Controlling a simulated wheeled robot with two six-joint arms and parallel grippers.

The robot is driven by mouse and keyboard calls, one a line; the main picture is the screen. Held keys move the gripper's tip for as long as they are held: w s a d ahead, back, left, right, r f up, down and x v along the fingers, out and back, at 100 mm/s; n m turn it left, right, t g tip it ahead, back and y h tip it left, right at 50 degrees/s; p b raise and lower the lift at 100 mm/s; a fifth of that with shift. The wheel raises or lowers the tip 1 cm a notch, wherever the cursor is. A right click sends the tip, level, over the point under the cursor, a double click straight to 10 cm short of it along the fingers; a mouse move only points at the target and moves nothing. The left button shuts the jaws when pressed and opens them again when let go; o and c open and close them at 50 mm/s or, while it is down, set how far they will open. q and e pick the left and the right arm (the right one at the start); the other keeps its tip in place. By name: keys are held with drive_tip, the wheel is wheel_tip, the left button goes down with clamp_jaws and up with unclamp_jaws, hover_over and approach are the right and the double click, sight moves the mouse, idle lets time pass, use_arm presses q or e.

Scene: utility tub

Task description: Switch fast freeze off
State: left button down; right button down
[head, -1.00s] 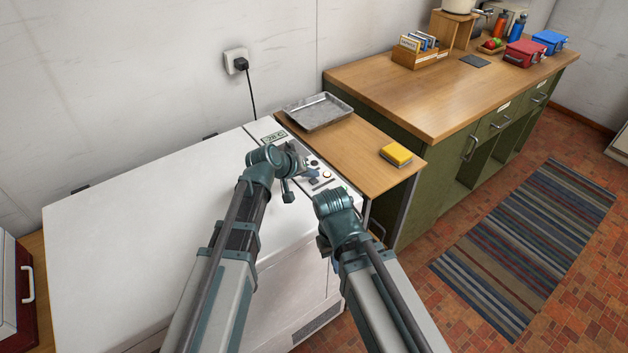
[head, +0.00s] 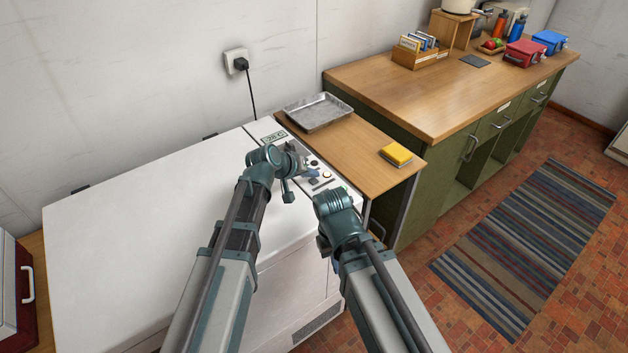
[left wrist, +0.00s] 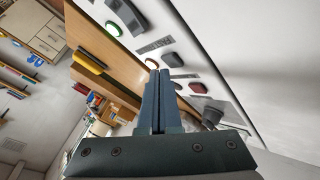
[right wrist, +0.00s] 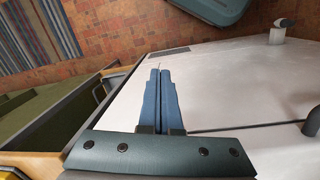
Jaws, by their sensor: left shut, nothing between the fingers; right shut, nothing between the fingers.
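The white chest freezer (head: 130,215) has a control strip (head: 265,130) along its right end, with a small display (head: 273,137) and several controls. The left wrist view shows a green-ringed control (left wrist: 110,29), a black knob (left wrist: 126,14), a dark round button (left wrist: 172,59) and a red control (left wrist: 198,88). My left gripper (left wrist: 158,72) is shut and empty, over the strip; contact cannot be told. My right gripper (right wrist: 160,70) is shut and empty, by the freezer's white front.
A wooden side surface right of the freezer holds a metal tray (head: 318,111) and a yellow sponge-like block (head: 397,153). A green cabinet with a wooden top (head: 440,95) stands beyond. A plug (head: 240,64) with a cord is on the wall. Most of the freezer lid is bare.

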sight(312, 183)
use_arm(q)
drive_tip(key=shift+f, duration=0.15)
drive_tip(key=shift+f+b, duration=0.3)
drive_tip(key=shift+b, duration=0.15)
drive_tip(key=shift+f, duration=0.1)
idle(0.3)
drive_tip(key=shift+r+p, duration=0.45)
drive_tip(key=shift+r, duration=0.15)
wheel_tip(312, 183, up, 6)
drive_tip(key=p, duration=0.6)
idle(0.3)
